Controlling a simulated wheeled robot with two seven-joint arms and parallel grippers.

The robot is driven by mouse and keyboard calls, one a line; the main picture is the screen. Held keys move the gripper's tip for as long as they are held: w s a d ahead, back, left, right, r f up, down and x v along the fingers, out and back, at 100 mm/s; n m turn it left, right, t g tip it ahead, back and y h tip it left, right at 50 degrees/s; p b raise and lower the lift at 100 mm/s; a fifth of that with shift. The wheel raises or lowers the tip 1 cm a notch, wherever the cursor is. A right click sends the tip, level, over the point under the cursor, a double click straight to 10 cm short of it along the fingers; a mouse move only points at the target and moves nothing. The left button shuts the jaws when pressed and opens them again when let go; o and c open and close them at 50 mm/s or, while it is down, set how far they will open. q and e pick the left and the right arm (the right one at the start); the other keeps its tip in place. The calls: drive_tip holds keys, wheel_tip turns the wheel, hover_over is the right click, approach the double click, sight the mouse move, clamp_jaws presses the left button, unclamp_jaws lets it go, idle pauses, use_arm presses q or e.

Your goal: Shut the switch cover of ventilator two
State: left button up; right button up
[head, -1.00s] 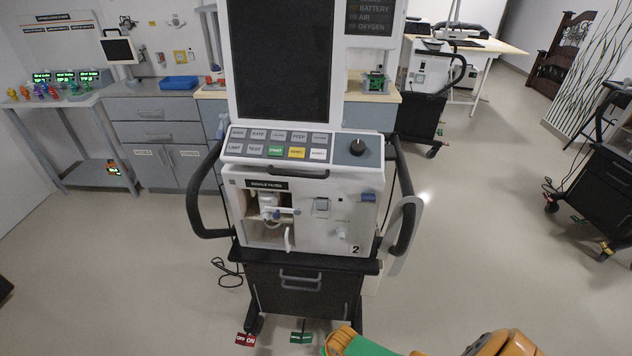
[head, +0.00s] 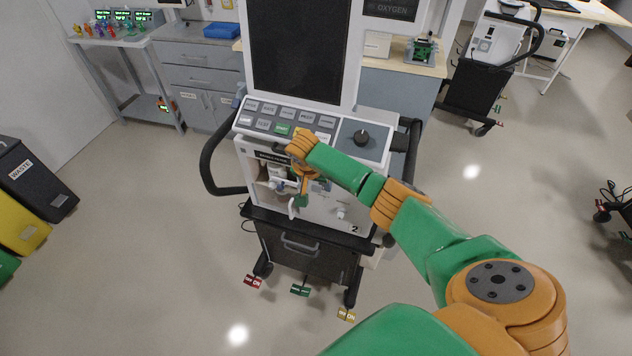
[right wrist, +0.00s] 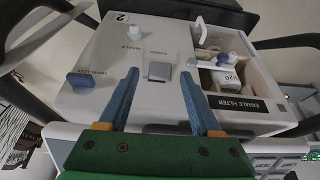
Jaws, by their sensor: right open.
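Ventilator two (head: 320,215), marked "2", stands in front of me. In the right wrist view its front panel (right wrist: 110,60) appears upside down. The power switch (right wrist: 158,72) is a grey square under the label "POWER"; I cannot tell how its cover stands. My right gripper (right wrist: 159,76) is open and empty, its two blue fingers on either side of the switch; contact is not clear. In the head view my right gripper (head: 305,197) is in front of the panel and partly hides it. My left gripper is not in view.
Beside the switch are the open exhale filter bay (right wrist: 225,75) with its white filter and a blue knob (right wrist: 82,79). The key panel (head: 285,120) and handles lie close around. Waste bins (head: 35,180) stand far left; another cart (head: 475,100) stands behind right.

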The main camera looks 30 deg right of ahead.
drive_tip(key=shift+s+r, duration=0.1)
drive_tip(key=shift+c, duration=0.6)
drive_tip(key=shift+a, duration=0.1)
clamp_jaws()
